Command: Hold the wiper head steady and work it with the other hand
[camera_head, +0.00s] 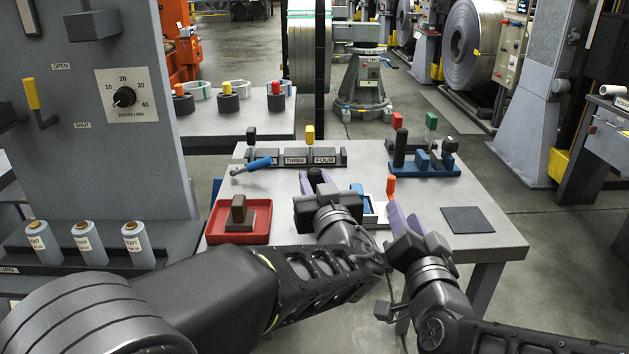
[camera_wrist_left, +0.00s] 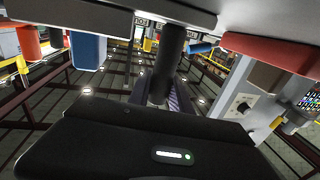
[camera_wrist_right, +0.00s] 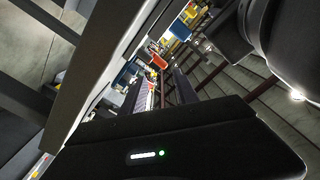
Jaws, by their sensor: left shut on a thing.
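A black cylindrical piece (camera_head: 315,176) stands between the purple fingers of my left gripper (camera_head: 306,184), over the front middle of the grey table. It also shows as a dark cylinder in the left wrist view (camera_wrist_left: 170,62). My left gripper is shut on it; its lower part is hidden. I cannot tell whether this is the wiper head. My right gripper (camera_head: 405,219) is open and empty at the table's front edge. An orange-topped piece (camera_head: 390,188) stands just beyond its fingers and shows between them in the right wrist view (camera_wrist_right: 157,61).
A red tray (camera_head: 213,232) with a dark block is at left. A blue-handled tool (camera_head: 253,164) lies before the labelled rack (camera_head: 293,158). A blue base (camera_head: 425,170) with black pieces stands at back right. A dark mat (camera_head: 467,220) lies at right with clear tabletop around it.

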